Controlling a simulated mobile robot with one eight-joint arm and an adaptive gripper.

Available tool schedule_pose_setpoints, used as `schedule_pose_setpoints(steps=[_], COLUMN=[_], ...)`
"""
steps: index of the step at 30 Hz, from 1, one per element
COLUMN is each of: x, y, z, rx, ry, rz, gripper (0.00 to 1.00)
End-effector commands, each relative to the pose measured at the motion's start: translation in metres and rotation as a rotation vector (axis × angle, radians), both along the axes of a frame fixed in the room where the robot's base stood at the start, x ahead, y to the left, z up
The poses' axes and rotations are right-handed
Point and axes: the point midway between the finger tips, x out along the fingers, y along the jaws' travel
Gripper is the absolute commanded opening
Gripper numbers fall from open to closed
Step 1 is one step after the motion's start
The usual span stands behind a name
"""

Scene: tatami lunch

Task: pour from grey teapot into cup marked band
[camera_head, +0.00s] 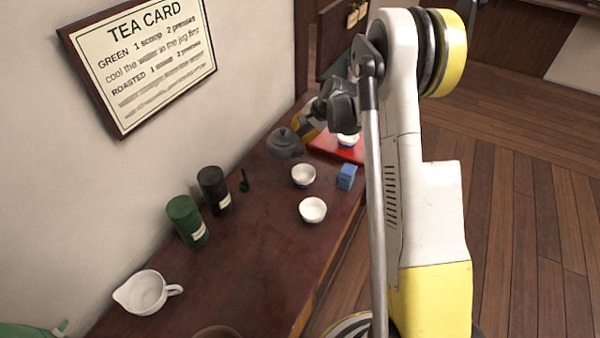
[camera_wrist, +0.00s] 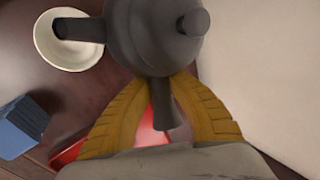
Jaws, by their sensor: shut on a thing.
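The grey teapot (camera_head: 284,145) is at the far end of the dark table; it also fills the top of the wrist view (camera_wrist: 150,35). My gripper (camera_wrist: 162,85) is shut on its handle (camera_wrist: 167,118). The teapot looks about upright. In the wrist view its spout points left and overlaps a white cup (camera_wrist: 72,57); the height between them cannot be told. In the head view, two white cups stand on the table, one farther (camera_head: 303,175) and one nearer (camera_head: 313,210). A third cup (camera_head: 348,140) is on the red tray. No band marking is readable.
A blue block (camera_head: 346,177) stands beside the farther cup. The red tray (camera_head: 325,148) lies behind it. A black canister (camera_head: 214,190), green canister (camera_head: 187,221) and white jug (camera_head: 145,293) stand along the wall. The table between jug and near cup is clear.

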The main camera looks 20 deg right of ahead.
Motion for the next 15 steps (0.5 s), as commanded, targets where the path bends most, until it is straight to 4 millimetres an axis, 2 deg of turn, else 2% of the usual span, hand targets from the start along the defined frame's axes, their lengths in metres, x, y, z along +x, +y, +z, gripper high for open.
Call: schedule_pose_setpoints(steps=[1, 6, 10, 15], x=[0.014, 0.051, 0.069, 0.078], y=[-0.008, -0.035, -0.047, -0.054], z=[-0.012, -0.035, -0.046, -0.051], rx=[0.0, 0.0, 0.0, 0.0], ry=[-0.002, 0.0, 0.001, -0.001], rz=[-0.059, -0.252, -0.348, -0.401], gripper=[0.0, 0.0, 0.0, 0.0])
